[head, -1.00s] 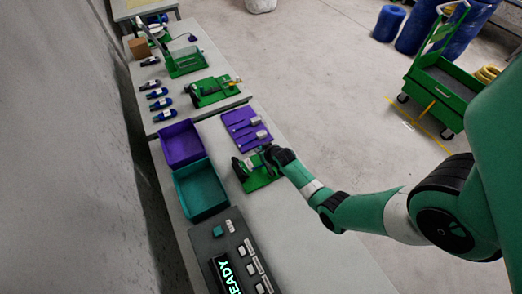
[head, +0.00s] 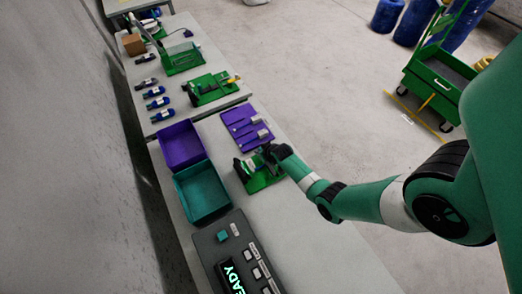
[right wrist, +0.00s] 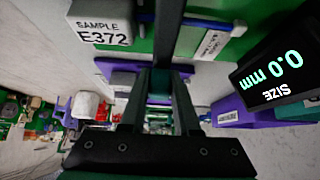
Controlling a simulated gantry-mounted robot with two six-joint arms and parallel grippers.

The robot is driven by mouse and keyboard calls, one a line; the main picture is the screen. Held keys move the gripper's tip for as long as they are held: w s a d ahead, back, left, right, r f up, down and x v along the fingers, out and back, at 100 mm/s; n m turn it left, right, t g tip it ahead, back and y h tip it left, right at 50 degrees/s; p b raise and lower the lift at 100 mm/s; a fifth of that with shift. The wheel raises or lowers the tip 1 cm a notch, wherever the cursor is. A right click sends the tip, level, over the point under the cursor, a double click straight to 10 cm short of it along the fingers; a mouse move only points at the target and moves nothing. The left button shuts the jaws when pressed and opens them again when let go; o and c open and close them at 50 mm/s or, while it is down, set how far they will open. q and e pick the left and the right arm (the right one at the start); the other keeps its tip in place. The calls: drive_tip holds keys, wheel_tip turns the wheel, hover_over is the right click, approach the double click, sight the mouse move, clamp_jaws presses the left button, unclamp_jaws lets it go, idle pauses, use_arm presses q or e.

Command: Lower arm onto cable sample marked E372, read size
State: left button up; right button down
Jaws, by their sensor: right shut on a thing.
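My right gripper (head: 270,152) is at the small green fixture (head: 262,182) on the near table. In the right wrist view its fingers (right wrist: 160,98) are shut on a dark bar (right wrist: 170,35), which runs up over the green plate. The grey sample block marked E372 (right wrist: 103,28) is left of the bar. A blue cable (right wrist: 210,22) passes crosswise by the bar; whether the bar touches it I cannot tell. A black display (right wrist: 280,65) at right reads SIZE 0.0 mm. My left gripper is not in view.
A purple bin (head: 181,125) and a teal bin (head: 180,187) stand left of the fixture. A purple tray (head: 232,118) lies beyond it. A dark console (head: 205,240) is at the near end. Blue-handled items (head: 162,115) lie on the far table.

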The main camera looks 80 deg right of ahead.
sight(269, 165)
drive_tip(key=c, duration=0.6)
unclamp_jaws()
drive_tip(key=shift+c, duration=0.2)
drive_tip(key=shift+r, duration=0.1)
drive_tip(key=shift+s+a+r+p, duration=0.15)
drive_tip(key=shift+r+p, duration=0.15)
drive_tip(key=shift+p, duration=0.05)
drive_tip(key=p+v, duration=0.4)
drive_tip(key=v, duration=0.6)
drive_tip(key=shift+s+a+r, duration=0.2)
drive_tip(key=shift+r, duration=0.1)
